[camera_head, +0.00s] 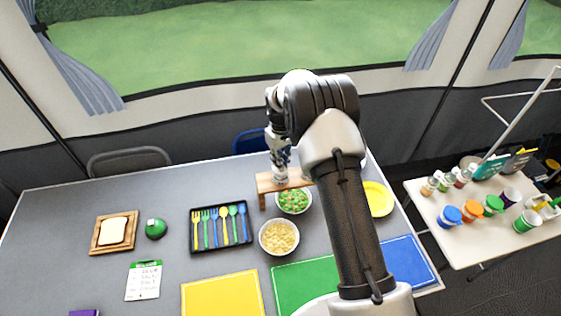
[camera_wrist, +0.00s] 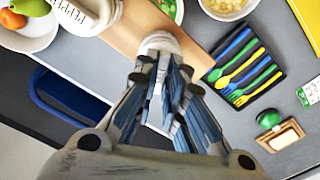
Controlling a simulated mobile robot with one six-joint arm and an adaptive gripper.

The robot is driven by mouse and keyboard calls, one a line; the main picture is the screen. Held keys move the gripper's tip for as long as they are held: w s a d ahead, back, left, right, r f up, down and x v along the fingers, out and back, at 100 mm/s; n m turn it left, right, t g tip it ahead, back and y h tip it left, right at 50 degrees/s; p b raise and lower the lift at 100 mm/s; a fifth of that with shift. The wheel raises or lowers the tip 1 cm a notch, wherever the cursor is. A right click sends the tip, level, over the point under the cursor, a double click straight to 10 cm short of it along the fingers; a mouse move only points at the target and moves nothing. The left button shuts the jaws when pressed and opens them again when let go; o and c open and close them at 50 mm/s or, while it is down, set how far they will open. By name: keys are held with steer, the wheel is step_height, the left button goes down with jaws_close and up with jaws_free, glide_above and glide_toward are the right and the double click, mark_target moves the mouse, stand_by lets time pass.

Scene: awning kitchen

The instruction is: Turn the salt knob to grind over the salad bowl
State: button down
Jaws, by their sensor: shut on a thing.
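The salad bowl (camera_head: 293,201) holds green and yellow pieces and sits by the wooden stand (camera_head: 263,189). Only a sliver of the bowl (camera_wrist: 178,14) shows at the top of the wrist view. The pale, round salt knob (camera_wrist: 160,40) is at the wooden stand (camera_wrist: 118,24), between my fingertips. In the head view, its pale lower part (camera_head: 280,178) shows under my fingers. My gripper (camera_head: 280,158) points down from above and is shut on the knob. The fingers (camera_wrist: 163,68) hide part of the knob in the wrist view.
A pasta bowl (camera_head: 279,252) and a black cutlery tray (camera_head: 193,249) are near the stand. A yellow plate (camera_head: 379,198) is to the right. A white cylinder with black marks (camera_wrist: 88,14) and fruit (camera_wrist: 30,8) lie beyond the stand. A blue chair (camera_head: 249,141) is behind the table.

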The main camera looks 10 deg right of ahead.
steer(key=shift+m, duration=1.1)
steer(key=c, duration=1.7)
jaws_free()
steer(key=shift+r, duration=0.15)
step_height(320, 180, up, 12)
steer(key=shift+f, duration=0.1)
